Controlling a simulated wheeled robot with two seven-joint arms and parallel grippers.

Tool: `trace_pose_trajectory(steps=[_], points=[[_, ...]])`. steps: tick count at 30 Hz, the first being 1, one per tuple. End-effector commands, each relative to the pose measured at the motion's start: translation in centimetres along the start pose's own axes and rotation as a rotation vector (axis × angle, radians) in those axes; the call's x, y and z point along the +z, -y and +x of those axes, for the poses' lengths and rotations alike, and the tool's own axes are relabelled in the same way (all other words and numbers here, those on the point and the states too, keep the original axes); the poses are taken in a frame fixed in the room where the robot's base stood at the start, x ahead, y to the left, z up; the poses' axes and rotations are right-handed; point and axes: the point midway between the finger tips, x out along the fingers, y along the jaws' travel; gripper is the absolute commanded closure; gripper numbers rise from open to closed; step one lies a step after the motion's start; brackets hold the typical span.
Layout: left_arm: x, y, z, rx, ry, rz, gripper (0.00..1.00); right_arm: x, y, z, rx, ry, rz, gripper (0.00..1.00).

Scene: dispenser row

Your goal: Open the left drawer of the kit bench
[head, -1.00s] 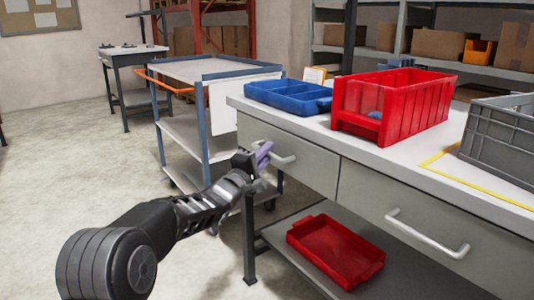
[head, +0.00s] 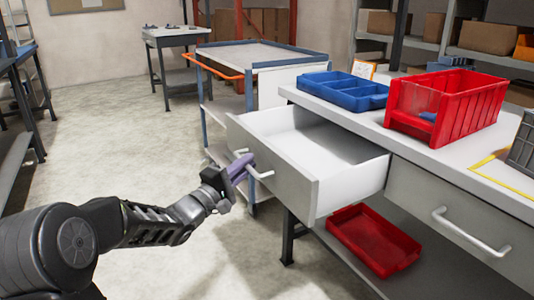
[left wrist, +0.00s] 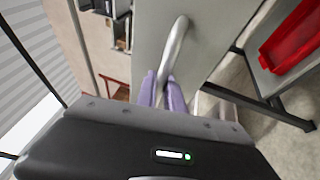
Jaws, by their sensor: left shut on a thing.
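The left drawer (head: 272,162) of the kit bench (head: 440,155) is pulled well out, and its inside looks empty. Its handle (head: 262,172) is a pale bar on the drawer front. My left gripper (head: 241,168), with purple fingers, is shut on this handle. In the left wrist view the fingers (left wrist: 163,92) close around the handle (left wrist: 175,50), with the grey drawer front behind. The right drawer (head: 455,210) is closed, with its own bar handle (head: 470,232). My right gripper is not in view.
On the bench top stand a blue divided tray (head: 345,91), a red bin (head: 445,103) and a grey crate (head: 524,145). A red tray (head: 373,241) lies on the lower shelf. A cart (head: 262,55) stands behind the drawer. Open floor lies to the left.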

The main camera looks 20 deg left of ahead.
Motion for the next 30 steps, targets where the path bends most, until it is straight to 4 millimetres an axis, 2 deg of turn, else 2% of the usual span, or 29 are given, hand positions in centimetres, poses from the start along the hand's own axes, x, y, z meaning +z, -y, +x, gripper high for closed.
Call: trace_pose_trajectory(steps=[6,16,17,24,30], points=[[-0.6,-0.3,-1.7,-0.002,0.001,-0.002,1.00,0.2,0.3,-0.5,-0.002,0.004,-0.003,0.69],[-0.7,-0.2,-1.8,-0.002,0.002,-0.001,1.00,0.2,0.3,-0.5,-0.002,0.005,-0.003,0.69],[-0.7,-0.2,-1.8,-0.002,0.002,-0.001,0.86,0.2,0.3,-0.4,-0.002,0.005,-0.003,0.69],[-0.7,-0.3,-1.8,-0.001,0.001,-0.001,0.66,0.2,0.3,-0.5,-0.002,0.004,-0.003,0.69],[-0.7,-0.3,-1.8,0.000,0.001,0.000,0.66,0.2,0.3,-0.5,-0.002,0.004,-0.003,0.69]])
